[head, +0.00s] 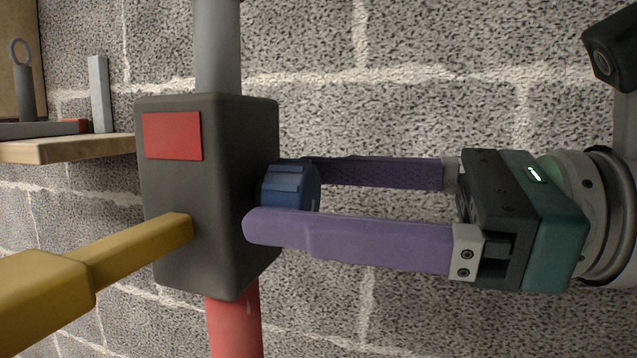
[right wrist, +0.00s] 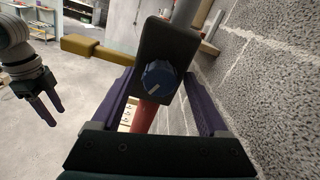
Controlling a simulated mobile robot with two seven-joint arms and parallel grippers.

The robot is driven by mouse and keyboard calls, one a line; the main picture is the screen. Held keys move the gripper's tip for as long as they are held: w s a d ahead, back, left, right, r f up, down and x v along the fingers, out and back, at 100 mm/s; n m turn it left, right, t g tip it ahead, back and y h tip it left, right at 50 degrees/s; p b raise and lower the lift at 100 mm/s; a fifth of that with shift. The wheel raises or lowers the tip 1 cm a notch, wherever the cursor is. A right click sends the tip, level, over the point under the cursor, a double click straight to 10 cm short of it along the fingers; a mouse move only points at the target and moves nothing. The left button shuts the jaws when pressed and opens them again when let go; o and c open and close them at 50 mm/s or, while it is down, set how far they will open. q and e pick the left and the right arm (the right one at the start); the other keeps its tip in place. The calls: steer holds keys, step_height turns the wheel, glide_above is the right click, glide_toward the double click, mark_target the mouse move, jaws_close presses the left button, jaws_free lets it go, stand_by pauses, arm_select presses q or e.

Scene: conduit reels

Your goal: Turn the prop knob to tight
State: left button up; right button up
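The blue ribbed prop knob (head: 290,187) sits on the right side of a dark grey box (head: 205,235) on an upright pole. In the right wrist view the knob (right wrist: 161,77) shows a white pointer line slanting toward lower left. My right gripper (head: 285,195) is open, with its purple fingers on either side of the knob. A gap shows between finger and knob in the right wrist view; I cannot tell whether either finger touches. My left gripper (right wrist: 47,106) shows only in the right wrist view, well away from the box, its fingers apart and empty.
A yellow bar (head: 135,252) sticks out from the box. The pole is grey (head: 218,45) above and red (head: 233,325) below. A block wall (head: 400,60) stands close behind. A wooden shelf (head: 65,148) with tools is at upper left. Open floor (right wrist: 40,150) shows at left.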

jaws_close()
stand_by(0.4)
